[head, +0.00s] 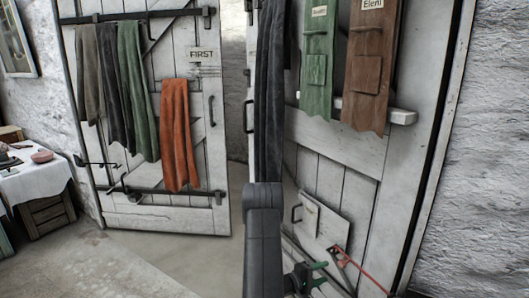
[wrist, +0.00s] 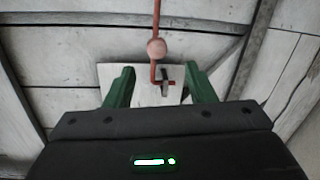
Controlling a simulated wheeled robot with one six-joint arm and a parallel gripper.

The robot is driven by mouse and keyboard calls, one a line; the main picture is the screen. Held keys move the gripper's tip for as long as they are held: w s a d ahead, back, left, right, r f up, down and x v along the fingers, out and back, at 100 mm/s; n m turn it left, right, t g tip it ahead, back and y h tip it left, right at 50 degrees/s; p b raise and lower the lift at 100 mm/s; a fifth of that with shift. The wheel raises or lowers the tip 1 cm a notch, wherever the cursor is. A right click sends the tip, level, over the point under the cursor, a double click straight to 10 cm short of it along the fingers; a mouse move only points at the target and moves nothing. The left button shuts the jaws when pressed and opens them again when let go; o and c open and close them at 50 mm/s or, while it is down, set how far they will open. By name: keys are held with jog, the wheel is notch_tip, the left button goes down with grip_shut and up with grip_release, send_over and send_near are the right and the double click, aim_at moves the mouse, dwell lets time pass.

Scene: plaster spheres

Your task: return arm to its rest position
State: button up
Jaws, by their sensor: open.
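My gripper (head: 319,274) is low in the head view, in front of the right white plank door (head: 350,150). Its two green fingers are spread apart, and in the wrist view my gripper (wrist: 160,72) is open with nothing clamped. A red rod with a pinkish ball (wrist: 156,48) runs down the picture to between the fingertips in the wrist view. I cannot tell whether it touches them. Red bars (head: 360,269) also show on the door just right of my gripper in the head view. My dark arm hides part of the door.
A small pale hatch (head: 322,226) with a handle is on the right door. Green (head: 317,60) and brown (head: 369,65) aprons hang above. The left door (head: 150,203) holds several cloths, including an orange one (head: 177,130). A white-clothed table (head: 38,180) stands far left. Floor (head: 120,265) at front left is clear.

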aim_at(340, 262)
jog(key=x, duration=1)
jog(key=shift+r, duration=0.15)
jog(key=shift+a+r, duration=0.1)
jog(key=shift+r, duration=0.45)
jog(key=shift+r+m, duration=0.25)
jog(key=shift+m, duration=0.15)
jog(key=shift+a, duration=0.1)
